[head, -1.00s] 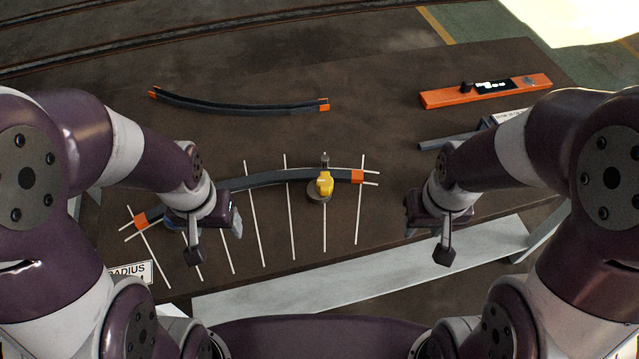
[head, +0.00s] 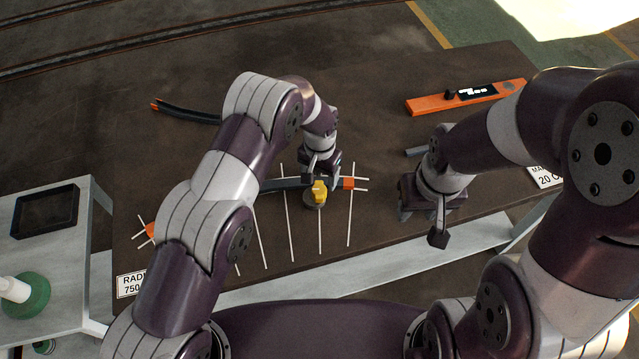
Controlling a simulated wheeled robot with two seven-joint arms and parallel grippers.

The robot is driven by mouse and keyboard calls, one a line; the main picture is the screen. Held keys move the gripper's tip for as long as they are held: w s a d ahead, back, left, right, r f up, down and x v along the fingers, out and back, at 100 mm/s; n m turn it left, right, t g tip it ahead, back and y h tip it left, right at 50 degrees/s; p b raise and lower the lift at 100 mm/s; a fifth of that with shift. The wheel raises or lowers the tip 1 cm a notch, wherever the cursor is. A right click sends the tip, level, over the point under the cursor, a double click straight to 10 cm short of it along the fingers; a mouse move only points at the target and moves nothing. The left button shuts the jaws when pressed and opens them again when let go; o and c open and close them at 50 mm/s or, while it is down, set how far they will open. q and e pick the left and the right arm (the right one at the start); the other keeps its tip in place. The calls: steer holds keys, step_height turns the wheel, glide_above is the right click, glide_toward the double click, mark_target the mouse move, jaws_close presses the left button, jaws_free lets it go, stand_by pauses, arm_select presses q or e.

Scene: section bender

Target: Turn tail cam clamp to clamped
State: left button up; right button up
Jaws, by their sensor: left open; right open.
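A yellow cam clamp (head: 319,190) on a round grey base stands at the near side of a dark curved bar (head: 285,185) with orange ends, near the bar's right end. I cannot tell which way its lever is set. My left gripper (head: 322,180) is open, right at the far side of the yellow clamp and over the bar; whether it touches the clamp I cannot tell. My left arm hides the middle of the bar. My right gripper (head: 432,212) is open and empty, over the table's right part, apart from the clamp.
White lines cross the brown table (head: 390,150) under the bar. A second curved bar (head: 188,112) lies behind, partly hidden by my arm. An orange level-like tool (head: 430,103) lies at back right.

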mark_target(320, 188)
arm_select(q)
step_height(320, 188, down, 6)
steer(key=shift+f+p, duration=0.2)
steer(key=shift+p, duration=0.4)
steer(key=shift+d, duration=0.1)
steer(key=c, duration=1)
